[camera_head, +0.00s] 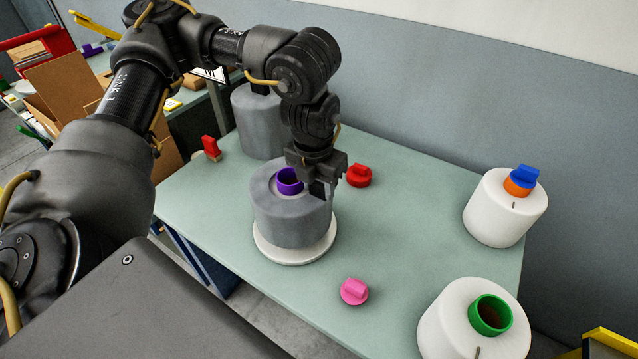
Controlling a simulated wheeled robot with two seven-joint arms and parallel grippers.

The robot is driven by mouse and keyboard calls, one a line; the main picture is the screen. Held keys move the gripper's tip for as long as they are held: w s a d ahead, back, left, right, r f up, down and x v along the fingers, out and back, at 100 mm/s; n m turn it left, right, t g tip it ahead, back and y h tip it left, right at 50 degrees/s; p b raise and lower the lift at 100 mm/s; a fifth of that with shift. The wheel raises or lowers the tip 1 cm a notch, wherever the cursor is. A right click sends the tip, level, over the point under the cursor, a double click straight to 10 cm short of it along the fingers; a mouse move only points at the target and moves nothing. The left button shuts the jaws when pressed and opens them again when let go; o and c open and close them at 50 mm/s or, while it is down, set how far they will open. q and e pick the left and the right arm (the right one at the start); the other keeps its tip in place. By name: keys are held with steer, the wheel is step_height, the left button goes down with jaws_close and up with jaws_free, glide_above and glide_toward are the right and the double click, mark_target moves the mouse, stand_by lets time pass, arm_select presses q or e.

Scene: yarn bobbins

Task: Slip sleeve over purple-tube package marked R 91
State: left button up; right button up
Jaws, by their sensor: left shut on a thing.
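The package with the purple tube (289,182) stands upright at the left-middle of the table. A grey sleeve (290,217) surrounds it, and the purple tube shows inside the sleeve's top opening. A white round edge (295,256) shows below the sleeve; I cannot tell whether it is the package or a plate. My left gripper (322,186) comes from above and is shut on the sleeve's right upper rim. No R 91 mark is readable. My right gripper is not in view.
A second grey cylinder (257,125) stands behind. White packages with an orange tube (517,188) and a green tube (490,315) stand at right. Red (358,176), pink (354,292) and another red piece (211,148) lie on the pale green table (415,220). Its middle right is clear.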

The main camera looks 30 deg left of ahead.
arm_select(q)
steer(key=shift+f, duration=0.25)
steer(key=o, duration=1.3)
steer(key=shift+o, duration=0.2)
steer(key=shift+r, duration=0.1)
steer(key=shift+s+r+p, duration=0.2)
steer(key=shift+r+p, duration=1.1)
steer(key=shift+r, duration=0.15)
steer(key=shift+s+r+p, duration=0.15)
steer(key=shift+r+p, duration=1.15)
steer(key=shift+r, duration=0.15)
